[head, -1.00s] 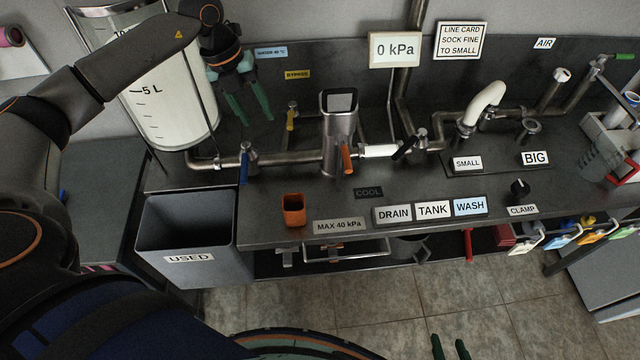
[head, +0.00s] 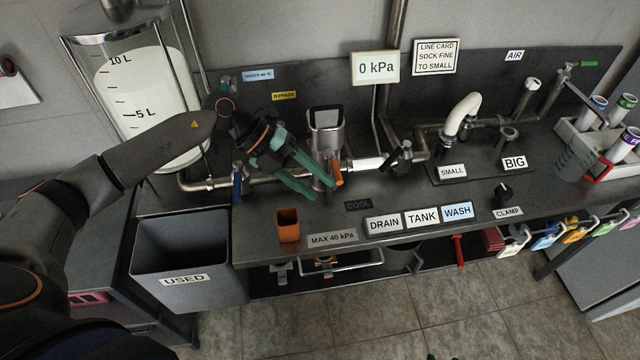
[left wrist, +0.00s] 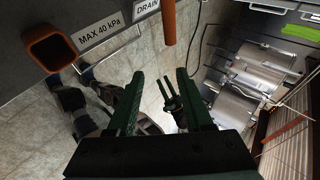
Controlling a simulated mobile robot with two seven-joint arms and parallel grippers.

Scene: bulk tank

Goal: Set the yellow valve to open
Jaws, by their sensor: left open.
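The yellow valve does not show in the head view now. The area below the BYPASS label (head: 284,96) is covered by my left gripper (head: 322,188). That gripper is open and empty, pointing down and right, with its green fingertips in front of the steel sock housing, close to the orange handle (head: 337,171). In the left wrist view my open left fingers (left wrist: 158,78) have nothing between them but floor and parts of my own body beyond. The orange handle (left wrist: 168,22) hangs above them there. My right gripper (left wrist: 170,95) shows small, low down; its opening is unclear.
A blue handle (head: 237,187) is on the pipe left of the housing. The gauge sign (head: 375,68) reads 0 kPa. The black clamp knob (head: 504,190) is at right.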

